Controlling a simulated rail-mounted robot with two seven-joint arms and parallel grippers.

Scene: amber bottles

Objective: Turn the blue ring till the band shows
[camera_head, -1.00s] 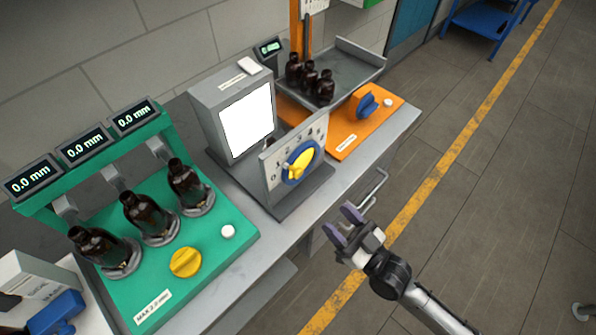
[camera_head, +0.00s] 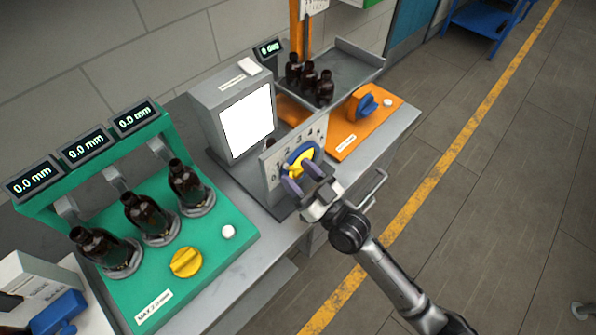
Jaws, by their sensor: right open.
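The blue ring (camera_head: 301,150) sits on an upright grey plate with numbers, around a yellow pointer knob (camera_head: 300,162). My right gripper (camera_head: 302,180) is open, its two purple-grey fingertips in front of the lower part of the ring and knob. Fingers hide part of both; I cannot tell whether they touch. A lit white screen box (camera_head: 247,122) stands just behind the numbered plate (camera_head: 272,172). No band is clearly visible. My left gripper is not in view.
A green station (camera_head: 215,255) with several displays, brown bottles and a yellow knob (camera_head: 186,262) is at left. An orange station (camera_head: 378,122) with a blue knob (camera_head: 367,105) and a grey tray (camera_head: 352,72) of bottles is behind.

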